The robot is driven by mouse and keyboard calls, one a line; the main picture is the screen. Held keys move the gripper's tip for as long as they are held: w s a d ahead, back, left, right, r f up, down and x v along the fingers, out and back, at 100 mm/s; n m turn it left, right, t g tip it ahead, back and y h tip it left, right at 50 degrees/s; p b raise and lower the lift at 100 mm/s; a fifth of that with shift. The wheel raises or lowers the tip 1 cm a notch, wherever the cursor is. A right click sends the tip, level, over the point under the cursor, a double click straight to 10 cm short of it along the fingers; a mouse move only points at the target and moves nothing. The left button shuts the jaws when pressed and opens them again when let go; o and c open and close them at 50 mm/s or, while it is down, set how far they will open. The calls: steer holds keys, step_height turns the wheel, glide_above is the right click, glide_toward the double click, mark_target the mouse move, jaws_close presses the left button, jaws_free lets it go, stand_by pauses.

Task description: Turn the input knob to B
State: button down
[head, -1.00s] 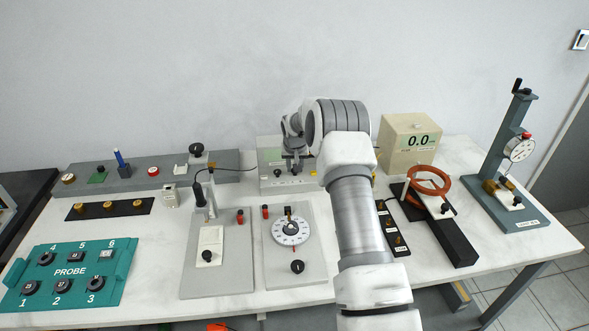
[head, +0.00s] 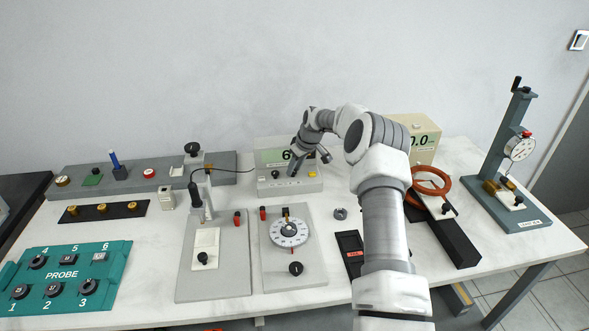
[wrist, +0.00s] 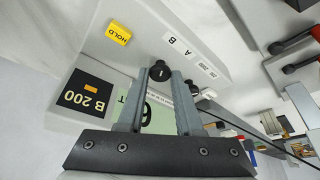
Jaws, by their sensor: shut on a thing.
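The meter (head: 262,186) stands at the back middle of the table; its green display shows a partly covered 6. In the wrist view, my gripper (wrist: 159,76) has its two grey fingers closed on the black input knob (wrist: 158,70), below the A label (wrist: 172,40) and B label (wrist: 188,52). A dark panel (wrist: 85,95) reads "B 200". The knob's pointer direction is not clear. In the head view my gripper (head: 294,171) is at the meter's front and hides the input knob.
A second black knob (wrist: 192,88) is close beside the right finger. The yellow HOLD button (wrist: 118,33) lies to the left. The dial plate (head: 312,262) stands in front of the meter. A cream box (head: 424,156) stands at the right, partly behind my arm.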

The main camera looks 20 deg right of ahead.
steer(key=shift+n, duration=0.3)
steer(key=c, duration=0.6)
jaws_free()
steer(key=v, duration=1.7)
steer(key=shift+w+d+r, duration=0.1)
steer(key=shift+d+r, duration=0.1)
steer(key=shift+r, duration=0.05)
